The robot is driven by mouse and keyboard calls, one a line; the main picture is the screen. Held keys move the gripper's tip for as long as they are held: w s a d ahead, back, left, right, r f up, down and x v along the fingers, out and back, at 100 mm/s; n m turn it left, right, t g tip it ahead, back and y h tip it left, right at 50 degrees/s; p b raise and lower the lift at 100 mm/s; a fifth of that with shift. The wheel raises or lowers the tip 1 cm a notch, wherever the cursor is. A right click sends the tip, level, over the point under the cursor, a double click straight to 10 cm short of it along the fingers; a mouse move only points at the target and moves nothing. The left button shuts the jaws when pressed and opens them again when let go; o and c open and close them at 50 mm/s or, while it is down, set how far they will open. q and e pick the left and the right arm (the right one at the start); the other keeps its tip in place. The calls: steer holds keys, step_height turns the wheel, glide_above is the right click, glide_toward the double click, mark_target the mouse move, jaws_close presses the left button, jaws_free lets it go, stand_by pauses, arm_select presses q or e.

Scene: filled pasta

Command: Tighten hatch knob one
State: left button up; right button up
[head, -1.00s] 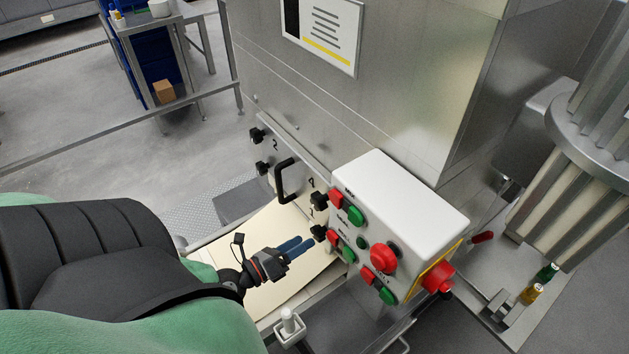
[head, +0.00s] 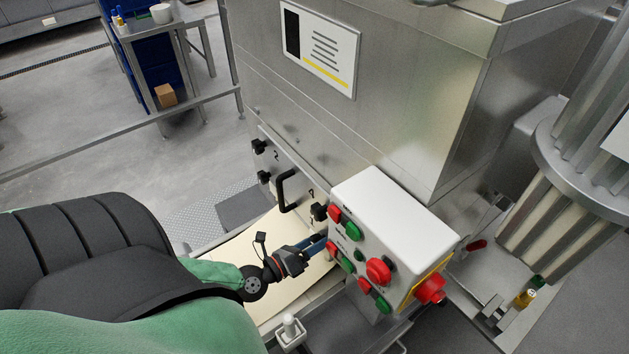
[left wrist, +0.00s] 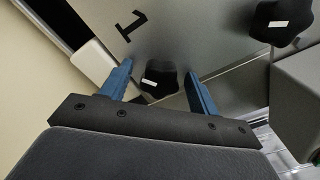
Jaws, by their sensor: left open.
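The hatch is a grey metal plate (head: 300,193) with a black handle (head: 286,190) and black knobs at its corners. My left gripper (head: 318,247) points at the hatch's lower right, its tips running behind the control box edge. In the left wrist view its blue fingers (left wrist: 158,92) are open, one on each side of a black lobed knob (left wrist: 160,86) with a white mark. A printed "1" (left wrist: 132,22) is beside that knob. No grip on the knob shows; a gap is visible on both sides. Another black knob (left wrist: 281,20) is at the upper right. My right gripper is not in view.
A white control box (head: 392,225) with red and green buttons stands close to the right of my left gripper. A cream sheet-like surface (head: 255,235) lies below the hatch. A small grey post (head: 290,328) stands near the front.

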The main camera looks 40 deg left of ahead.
arm_select(q)
steer(key=c, duration=1)
